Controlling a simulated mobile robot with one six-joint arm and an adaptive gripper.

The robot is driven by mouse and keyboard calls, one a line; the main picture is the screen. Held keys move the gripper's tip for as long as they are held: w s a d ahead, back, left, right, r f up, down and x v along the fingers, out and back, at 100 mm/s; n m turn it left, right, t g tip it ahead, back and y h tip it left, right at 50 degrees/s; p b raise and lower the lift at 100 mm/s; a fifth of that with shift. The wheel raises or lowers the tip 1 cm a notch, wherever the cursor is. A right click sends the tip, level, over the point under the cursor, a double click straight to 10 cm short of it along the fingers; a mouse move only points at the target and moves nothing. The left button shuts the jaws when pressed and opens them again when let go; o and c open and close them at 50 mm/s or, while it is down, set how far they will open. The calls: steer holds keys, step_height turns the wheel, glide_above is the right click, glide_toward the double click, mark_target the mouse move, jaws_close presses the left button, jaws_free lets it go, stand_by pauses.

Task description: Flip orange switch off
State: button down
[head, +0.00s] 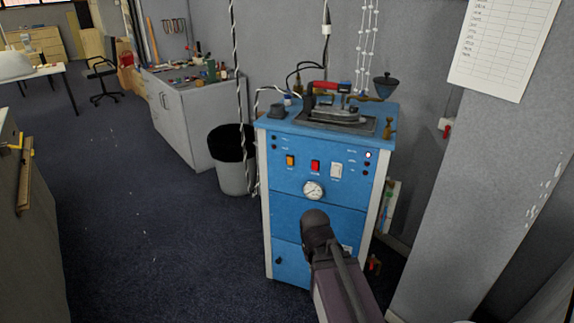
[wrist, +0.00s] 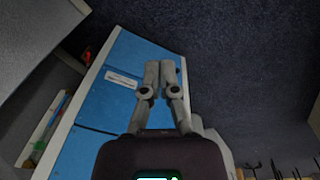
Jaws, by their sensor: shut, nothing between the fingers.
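The orange switch (head: 290,161) sits on the front panel of the blue cabinet (head: 285,225), left of a red switch (head: 315,166) and a white switch (head: 336,171). Whether it is on or off is too small to tell. In the head view my arm reaches up from the bottom in front of the cabinet, and its fingers are hidden behind the wrist. In the wrist view my gripper (wrist: 166,66) is shut and empty, its fingers in front of the cabinet's blue lower front. The switches are not visible in that view.
A round gauge (head: 313,190) sits below the switches. An iron (head: 336,113) rests on top of the cabinet. A waste bin (head: 232,165) stands left of it, and a grey wall pillar (head: 480,160) is at the right. The floor to the left is clear.

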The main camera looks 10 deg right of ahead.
mark_target(289, 159)
steer(key=w+d+n+t+h+b, duration=0.35)
steer(key=w+t+h+b, duration=0.35)
steer(key=w, duration=1)
steer(key=w+a+r+n+t+h+b, duration=0.1)
steer(key=w+a+r+n+t+b, duration=0.2)
steer(key=w, duration=0.4)
steer(key=w+a+r+n+t+b, duration=0.2)
steer(key=w+a+r+n+t, duration=0.2)
steer(key=w+a+n+t, duration=0.1)
steer(key=w+a+t, duration=0.1)
steer(key=w+a, duration=0.1)
steer(key=a, duration=0.1)
steer(key=shift+w+a+r+h+b, duration=0.15)
steer(key=shift+a+r+h+b, duration=0.1)
steer(key=shift+r+h+b, duration=0.15)
steer(key=shift+n, duration=0.25)
steer(key=p+x, duration=0.1)
steer(key=x, duration=1.3)
steer(key=shift+r+p, duration=0.2)
steer(key=shift+p, duration=0.15)
steer(key=shift+w, duration=0.1)
